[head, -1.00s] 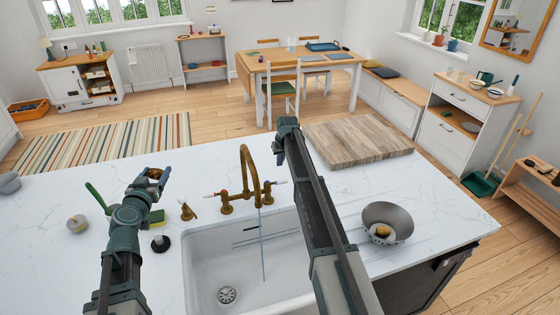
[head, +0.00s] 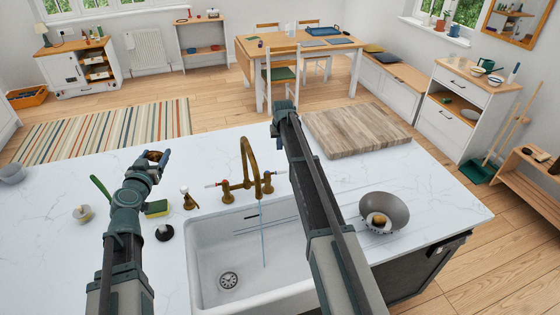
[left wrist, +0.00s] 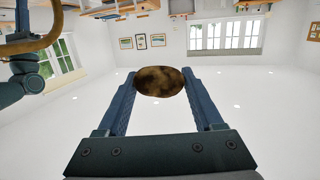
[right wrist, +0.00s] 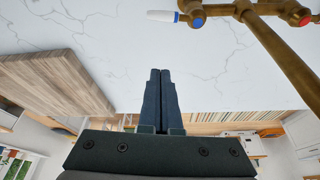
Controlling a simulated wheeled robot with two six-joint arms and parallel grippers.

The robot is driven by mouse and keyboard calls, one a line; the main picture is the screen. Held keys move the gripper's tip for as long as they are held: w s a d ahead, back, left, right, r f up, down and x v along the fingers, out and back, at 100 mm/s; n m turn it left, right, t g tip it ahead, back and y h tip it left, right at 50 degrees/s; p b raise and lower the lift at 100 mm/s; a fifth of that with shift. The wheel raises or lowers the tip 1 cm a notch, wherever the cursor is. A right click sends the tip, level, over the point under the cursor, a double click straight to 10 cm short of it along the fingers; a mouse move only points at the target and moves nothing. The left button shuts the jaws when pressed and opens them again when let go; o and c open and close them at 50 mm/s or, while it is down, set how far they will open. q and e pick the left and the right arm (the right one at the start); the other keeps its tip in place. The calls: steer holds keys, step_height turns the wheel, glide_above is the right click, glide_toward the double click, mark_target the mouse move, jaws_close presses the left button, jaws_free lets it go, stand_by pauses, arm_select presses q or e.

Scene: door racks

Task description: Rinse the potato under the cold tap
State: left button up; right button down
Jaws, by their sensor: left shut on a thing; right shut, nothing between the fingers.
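My left gripper (head: 154,156) is shut on a brown potato (left wrist: 159,81), raised above the worktop left of the tap. The potato sits between the fingertips in the left wrist view. The brass tap (head: 250,160) stands behind the white sink (head: 205,265), with a thin stream of water (head: 263,235) falling into the basin. The tap's blue-marked cold handle (right wrist: 197,22) and red-marked hot handle (right wrist: 304,20) show in the right wrist view. My right gripper (head: 284,104) is shut and empty, beyond and right of the tap; its closed fingers show in the right wrist view (right wrist: 160,95).
A wooden board (head: 355,130) lies behind the sink to the right. A metal bowl (head: 395,208) with a brownish item inside is right of the sink. A sponge (head: 157,208), a soap pump (head: 188,199) and a black stopper-like item (head: 165,233) are left of the sink.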

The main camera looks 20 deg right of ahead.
arm_select(q)
steer(key=shift+f, duration=0.2)
arm_select(e)
steer(key=shift+f, duration=0.15)
